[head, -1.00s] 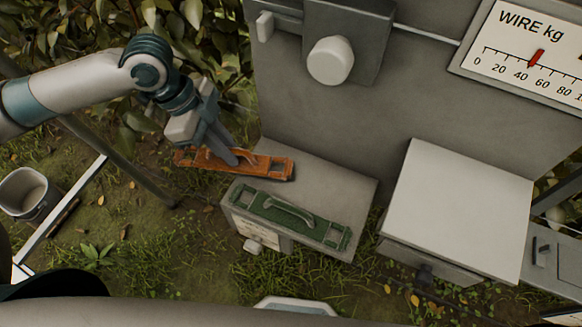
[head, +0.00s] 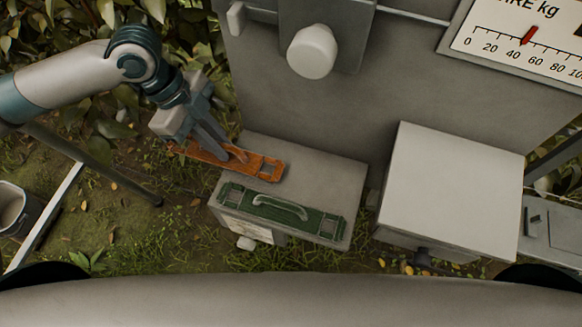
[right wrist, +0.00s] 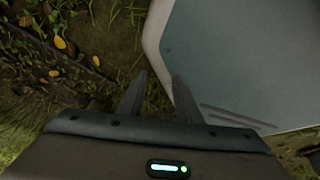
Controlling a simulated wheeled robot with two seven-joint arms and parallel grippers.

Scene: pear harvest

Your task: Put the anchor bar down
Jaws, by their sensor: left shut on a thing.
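My left gripper (head: 231,156) is shut on an orange bar (head: 255,166), which I take for the anchor bar, at its raised handle. The bar's right end is over the far left part of the grey box top (head: 335,175); its left end sticks out past the box edge. I cannot tell whether it touches the top.
A grey upright panel (head: 330,115) with a white knob (head: 312,51) stands behind the box. A wire scale (head: 520,40) is at the upper right. A pale block (head: 455,185) stands to the right. A bucket (head: 12,207) is at the left edge.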

